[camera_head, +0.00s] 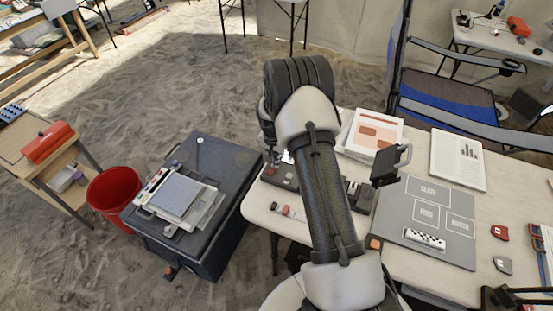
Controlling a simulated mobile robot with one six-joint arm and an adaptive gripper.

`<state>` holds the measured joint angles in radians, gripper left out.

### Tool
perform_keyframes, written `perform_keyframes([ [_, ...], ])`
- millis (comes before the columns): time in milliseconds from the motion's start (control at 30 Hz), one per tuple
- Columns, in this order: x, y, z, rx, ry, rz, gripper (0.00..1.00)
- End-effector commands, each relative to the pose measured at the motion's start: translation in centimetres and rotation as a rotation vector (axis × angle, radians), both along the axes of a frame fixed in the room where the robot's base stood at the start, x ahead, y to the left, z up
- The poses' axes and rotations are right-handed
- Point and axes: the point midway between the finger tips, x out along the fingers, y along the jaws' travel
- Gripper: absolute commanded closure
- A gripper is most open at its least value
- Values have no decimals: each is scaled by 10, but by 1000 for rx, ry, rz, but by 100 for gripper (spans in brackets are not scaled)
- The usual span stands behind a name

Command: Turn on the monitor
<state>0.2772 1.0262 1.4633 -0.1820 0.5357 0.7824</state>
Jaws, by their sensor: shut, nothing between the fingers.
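No thing is plainly a monitor from this view. A small black boxy device (384,169) with a grey handle stands upright on the white table (300,226), right of my arm. I cannot see a lit screen on it. A low dark unit (283,177) with a small red spot lies at the table's left end, partly behind my arm. My gripper (273,157) shows only in part, left of my arm near that unit. It looks shut and empty; whether it touches the unit cannot be told.
A grey sorting board (384,222) with marked fields holds a checkered scale bar (424,238). Papers (459,155) and small red-grey pieces (501,232) lie around it. A black case (232,157) and a red bucket (114,190) stand left on sand. A blue chair (443,97) stands behind.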

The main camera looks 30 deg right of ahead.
Motion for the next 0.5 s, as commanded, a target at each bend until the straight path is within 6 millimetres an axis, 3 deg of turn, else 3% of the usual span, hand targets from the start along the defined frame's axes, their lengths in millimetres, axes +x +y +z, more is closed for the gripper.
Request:
perform_keyframes([
  [167, 1, 0, 10, 0, -1, 0, 100],
  [500, 1, 0, 11, 0, -3, 0, 100],
])
